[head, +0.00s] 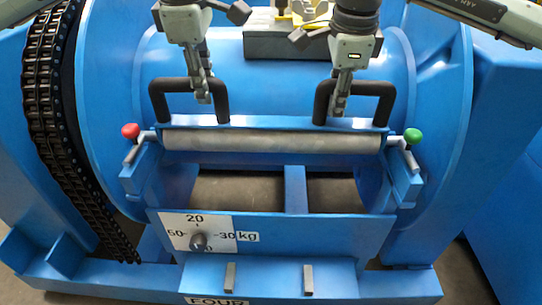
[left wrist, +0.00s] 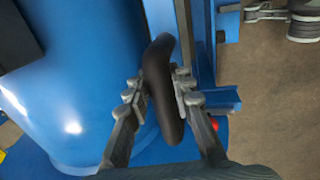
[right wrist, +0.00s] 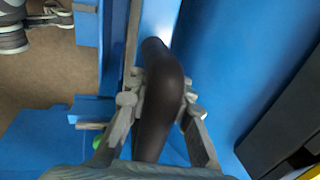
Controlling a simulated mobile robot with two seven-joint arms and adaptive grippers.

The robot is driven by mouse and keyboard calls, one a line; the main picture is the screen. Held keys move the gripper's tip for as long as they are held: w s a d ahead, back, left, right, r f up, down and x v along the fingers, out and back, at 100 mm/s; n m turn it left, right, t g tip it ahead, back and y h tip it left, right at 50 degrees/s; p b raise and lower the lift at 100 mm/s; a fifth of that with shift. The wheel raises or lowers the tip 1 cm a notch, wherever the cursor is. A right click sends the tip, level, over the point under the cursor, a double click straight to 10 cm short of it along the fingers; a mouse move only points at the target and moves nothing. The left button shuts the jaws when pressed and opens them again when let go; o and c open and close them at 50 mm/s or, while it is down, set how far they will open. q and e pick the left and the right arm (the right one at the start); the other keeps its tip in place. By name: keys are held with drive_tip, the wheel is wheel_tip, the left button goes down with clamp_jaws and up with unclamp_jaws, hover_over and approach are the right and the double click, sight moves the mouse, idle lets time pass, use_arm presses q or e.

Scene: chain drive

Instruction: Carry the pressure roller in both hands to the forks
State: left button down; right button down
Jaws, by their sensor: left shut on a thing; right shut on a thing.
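The pressure roller (head: 272,141) is a long grey cylinder under a blue bar with two black handles. It lies level across the front of the blue drum, its ends close to the left fork (head: 142,162) and right fork (head: 402,165); I cannot tell whether it rests in them.
A red knob (head: 130,131) and a green knob (head: 412,136) sit on grey levers at the forks. A black chain (head: 48,110) runs down the left. Below is a dial plate (head: 180,230) marked in kg. A grey box (head: 285,43) stands behind, between my arms.

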use_arm(q)
drive_tip(key=c, duration=1.3)
unclamp_jaws()
use_arm(e)
drive_tip(key=c, duration=1.3)
unclamp_jaws()
drive_tip(key=shift+r, duration=0.1)
drive_tip(key=shift+c, duration=0.2)
use_arm(q)
drive_tip(key=shift+r, duration=0.1)
use_arm(e)
drive_tip(key=shift+r, duration=0.15)
use_arm(q)
drive_tip(key=r, duration=0.4)
drive_tip(key=s+r, duration=0.1)
drive_tip(key=r, duration=0.2)
drive_tip(key=s+r, duration=0.1)
drive_tip(key=r, duration=0.3)
drive_tip(key=shift+s+r, duration=0.2)
drive_tip(key=shift+r, duration=0.15)
use_arm(e)
wheel_tip(320, 180, up, 12)
drive_tip(key=s, duration=0.2)
drive_tip(key=shift+s+f, duration=0.25)
use_arm(q)
drive_tip(key=shift+s, duration=0.1)
